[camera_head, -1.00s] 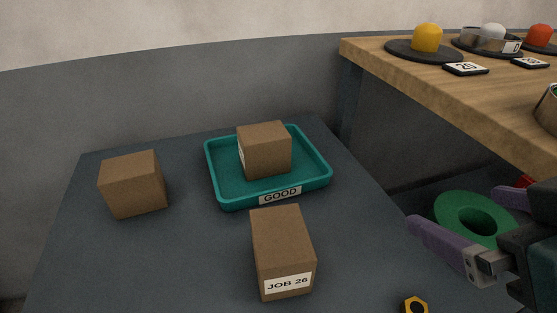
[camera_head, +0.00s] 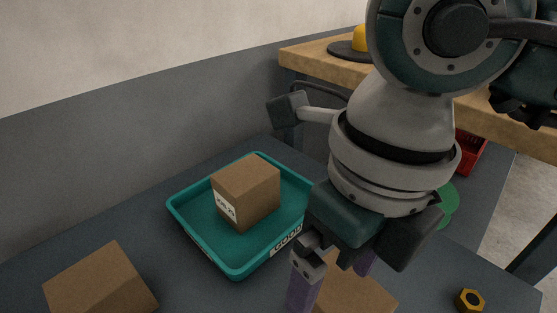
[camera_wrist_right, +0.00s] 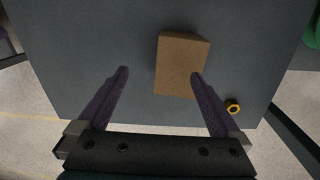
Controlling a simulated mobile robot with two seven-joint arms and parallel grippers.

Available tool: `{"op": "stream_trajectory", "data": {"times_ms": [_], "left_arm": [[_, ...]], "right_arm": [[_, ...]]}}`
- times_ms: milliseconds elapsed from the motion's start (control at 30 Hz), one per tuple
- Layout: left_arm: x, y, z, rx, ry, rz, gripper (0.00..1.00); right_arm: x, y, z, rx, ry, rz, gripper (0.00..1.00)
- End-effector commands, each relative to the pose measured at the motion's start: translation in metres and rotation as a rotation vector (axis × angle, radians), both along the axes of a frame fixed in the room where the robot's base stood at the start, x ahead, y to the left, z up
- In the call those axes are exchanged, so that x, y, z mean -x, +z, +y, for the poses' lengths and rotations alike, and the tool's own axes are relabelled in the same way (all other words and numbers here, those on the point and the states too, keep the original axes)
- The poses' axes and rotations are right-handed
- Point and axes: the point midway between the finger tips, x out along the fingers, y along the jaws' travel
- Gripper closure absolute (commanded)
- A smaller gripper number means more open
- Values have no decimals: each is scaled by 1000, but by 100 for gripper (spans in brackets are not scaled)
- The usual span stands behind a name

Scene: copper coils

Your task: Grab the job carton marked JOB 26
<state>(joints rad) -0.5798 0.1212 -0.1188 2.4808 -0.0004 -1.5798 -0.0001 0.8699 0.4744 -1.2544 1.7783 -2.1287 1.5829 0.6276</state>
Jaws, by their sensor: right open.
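The JOB 26 carton (camera_head: 348,292) is a brown box on the dark table, in front of the teal tray, partly hidden by my right gripper in the head view. Its label is out of sight now. In the right wrist view the carton (camera_wrist_right: 182,62) lies ahead of the jaws, nearer the right-hand finger, whose tip overlaps its edge in the picture. I cannot tell whether they touch. My right gripper (camera_head: 332,287) is open and empty; both purple fingers show in the wrist view (camera_wrist_right: 160,76).
The teal GOOD tray (camera_head: 188,225) holds another brown carton (camera_head: 247,192) with an unreadable label. A third carton (camera_head: 100,286) sits at the lower left. A yellow hex nut (camera_head: 469,300) lies right of the JOB 26 carton. A wooden bench (camera_head: 300,57) stands behind.

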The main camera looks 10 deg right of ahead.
Motion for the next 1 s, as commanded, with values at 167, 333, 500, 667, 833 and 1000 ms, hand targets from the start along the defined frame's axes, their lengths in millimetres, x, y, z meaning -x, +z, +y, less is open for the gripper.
{"op": "stream_trajectory", "data": {"times_ms": [167,333,500,667,833,1000], "left_arm": [[0,-4,-1,5,2,1,50],[0,-15,-2,8,3,1,50],[0,-22,-2,8,3,1,50],[0,-36,-2,8,2,2,50],[0,-40,-1,4,1,2,50],[0,-39,0,0,-3,2,50]], "right_arm": [[-8,-10,-20,88,-16,-22,0],[-8,-37,-19,85,-15,-21,0],[-9,-57,-18,83,-12,-21,0],[-14,-84,-18,81,-13,-20,0],[-13,-99,-18,80,-11,-22,0],[-14,-99,-18,80,-11,-22,0]]}}
